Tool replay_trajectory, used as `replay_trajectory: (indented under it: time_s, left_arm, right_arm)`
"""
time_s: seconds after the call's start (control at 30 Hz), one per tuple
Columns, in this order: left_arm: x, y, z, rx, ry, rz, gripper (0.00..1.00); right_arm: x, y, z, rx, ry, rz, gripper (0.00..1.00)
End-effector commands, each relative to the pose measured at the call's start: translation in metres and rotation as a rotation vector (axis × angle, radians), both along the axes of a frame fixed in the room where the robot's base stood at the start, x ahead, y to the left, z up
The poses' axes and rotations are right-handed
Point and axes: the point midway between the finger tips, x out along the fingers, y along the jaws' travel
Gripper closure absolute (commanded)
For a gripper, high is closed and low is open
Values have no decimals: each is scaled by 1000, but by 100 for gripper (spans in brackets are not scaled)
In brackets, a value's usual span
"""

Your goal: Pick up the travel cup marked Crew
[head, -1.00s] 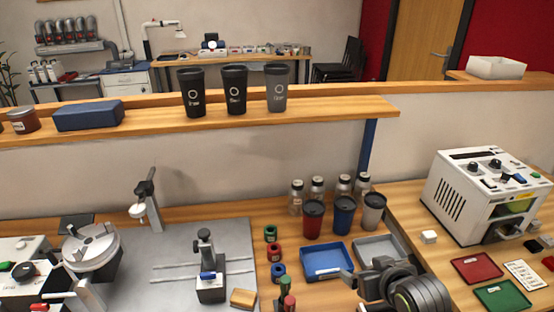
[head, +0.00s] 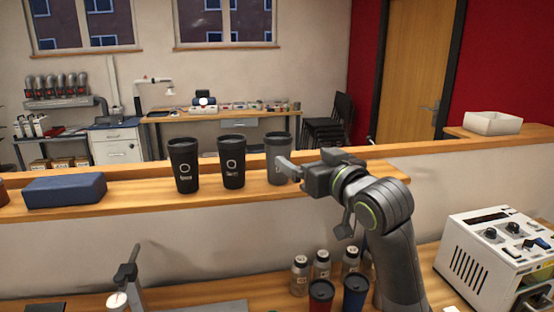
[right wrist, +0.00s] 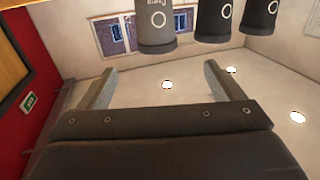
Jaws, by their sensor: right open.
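Three travel cups stand upright in a row on the raised wooden shelf: a black one (head: 184,165) on the left, a black one (head: 232,162) in the middle and a grey one (head: 275,160) on the right. Their labels are too small to read surely in the head view. In the right wrist view, which is upside down, the grey cup (right wrist: 156,30) has a partly cut label that seems to read Crew. My right gripper (head: 288,172) is open and empty, its fingers pointing at the grey cup and partly covering its right side. My left gripper is out of view.
A blue case (head: 65,191) lies on the shelf (head: 140,197) to the left. A white machine (head: 500,255) sits at the lower right.

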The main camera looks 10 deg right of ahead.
Motion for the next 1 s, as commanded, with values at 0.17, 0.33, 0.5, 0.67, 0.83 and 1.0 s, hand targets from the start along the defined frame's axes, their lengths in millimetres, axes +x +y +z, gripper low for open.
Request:
replay_trajectory:
  time_s: [0.17,0.33,0.5,0.67,0.83,1.0]
  left_arm:
    - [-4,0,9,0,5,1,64]
    - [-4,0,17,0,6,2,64]
    - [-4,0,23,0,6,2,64]
    - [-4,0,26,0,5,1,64]
    - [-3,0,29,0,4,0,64]
    - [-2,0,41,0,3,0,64]
  right_arm:
    - [31,10,2,2,4,2,13]
    - [58,17,2,1,4,1,13]
    - [82,23,2,0,3,1,13]
    - [95,26,0,-1,2,0,13]
    - [101,28,1,0,1,0,13]
    - [119,30,3,0,3,0,13]
